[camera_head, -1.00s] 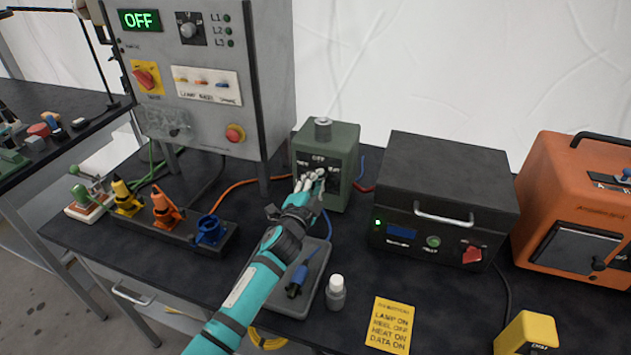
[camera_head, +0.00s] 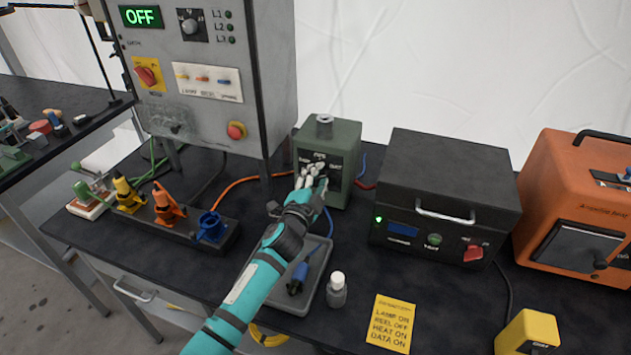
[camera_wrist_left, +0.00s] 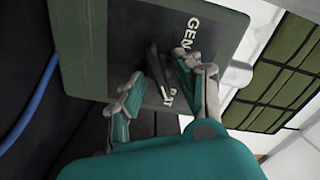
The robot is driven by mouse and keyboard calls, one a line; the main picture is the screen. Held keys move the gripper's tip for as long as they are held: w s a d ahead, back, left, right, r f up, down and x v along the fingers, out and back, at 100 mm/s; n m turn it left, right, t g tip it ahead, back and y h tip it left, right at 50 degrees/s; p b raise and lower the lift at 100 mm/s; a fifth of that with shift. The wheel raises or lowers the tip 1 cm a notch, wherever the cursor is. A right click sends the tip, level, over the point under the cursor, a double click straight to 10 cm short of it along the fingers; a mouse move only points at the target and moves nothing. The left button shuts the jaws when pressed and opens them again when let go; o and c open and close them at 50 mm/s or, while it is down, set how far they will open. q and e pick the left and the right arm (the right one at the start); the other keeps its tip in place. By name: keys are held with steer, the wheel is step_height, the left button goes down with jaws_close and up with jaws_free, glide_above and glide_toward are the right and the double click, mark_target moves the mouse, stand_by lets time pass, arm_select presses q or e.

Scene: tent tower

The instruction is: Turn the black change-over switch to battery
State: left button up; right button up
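The green change-over box (camera_head: 343,140) stands on the dark bench, with a dark label plate on its front. The wrist view shows the black switch handle (camera_wrist_left: 157,70) on that plate, between the white letters of GEN and a partly covered BAT. My left gripper (camera_head: 311,177) is at the front of the box and covers most of the switch in the head view. In the wrist view its fingers (camera_wrist_left: 156,78) are apart, one on each side of the handle; the right one is very close to it. I cannot tell whether they touch it. My right gripper is not in view.
A grey panel cabinet (camera_head: 270,60) stands left of the box, and a black unit (camera_head: 450,175) to its right. A grey tray (camera_head: 312,285) with a blue-handled tool and a small bottle (camera_head: 337,290) lie in front. Coloured plugs (camera_head: 165,205) stand at left.

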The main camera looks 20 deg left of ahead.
arm_select(q)
steer(key=s, duration=1.2)
steer(key=shift+a, duration=0.2)
steer(key=shift+f, duration=0.1)
